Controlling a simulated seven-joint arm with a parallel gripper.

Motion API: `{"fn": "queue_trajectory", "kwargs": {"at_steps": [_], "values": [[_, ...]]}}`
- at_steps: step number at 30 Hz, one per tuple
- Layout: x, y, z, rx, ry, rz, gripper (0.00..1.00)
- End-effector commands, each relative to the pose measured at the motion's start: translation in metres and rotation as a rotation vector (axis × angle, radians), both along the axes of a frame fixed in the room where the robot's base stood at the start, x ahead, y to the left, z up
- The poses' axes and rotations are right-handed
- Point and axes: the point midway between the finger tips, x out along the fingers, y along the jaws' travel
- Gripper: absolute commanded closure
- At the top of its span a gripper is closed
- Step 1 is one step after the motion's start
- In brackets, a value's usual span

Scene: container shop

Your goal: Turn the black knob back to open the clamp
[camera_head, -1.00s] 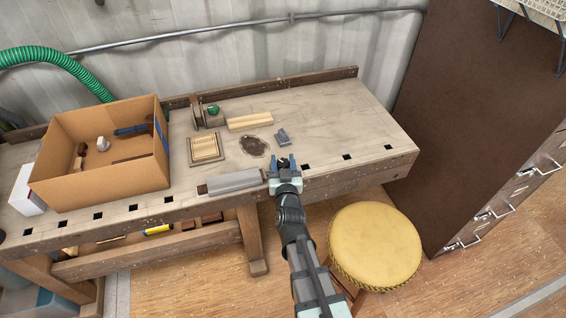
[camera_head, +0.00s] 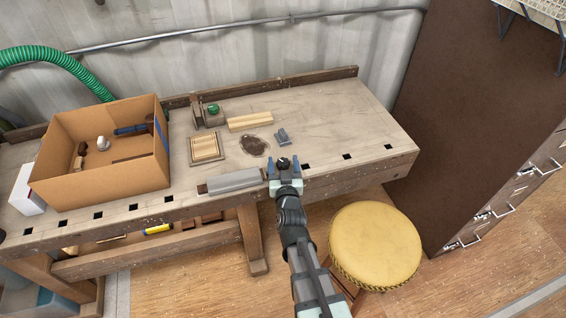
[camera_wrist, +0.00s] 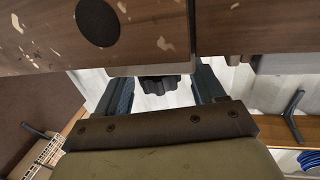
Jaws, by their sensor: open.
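The black knob (camera_head: 283,162) is at the front edge of the workbench, between the two fingers of my gripper (camera_head: 283,165). My gripper is open, with one blue finger on each side of the knob. In the wrist view the knob (camera_wrist: 160,84) looks lobed and dark, with a visible gap to each finger of my gripper (camera_wrist: 162,86). The clamp's body is mostly hidden by my gripper, so I cannot tell how far it is open.
A grey bar (camera_head: 234,182) lies along the front edge, just left of my gripper. A cardboard box (camera_head: 90,184) stands left, and a yellow stool (camera_head: 375,246) stands right. The bench top at right is clear.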

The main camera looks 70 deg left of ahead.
Motion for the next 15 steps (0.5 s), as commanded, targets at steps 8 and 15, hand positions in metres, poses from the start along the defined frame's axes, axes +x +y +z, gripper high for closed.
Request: {"fn": "queue_trajectory", "kwargs": {"at_steps": [8,15], "values": [[-0.008,-0.038,0.001,-0.001,0.000,0.001,0.31],[-0.014,-0.065,0.001,-0.001,0.000,0.000,0.31]]}}
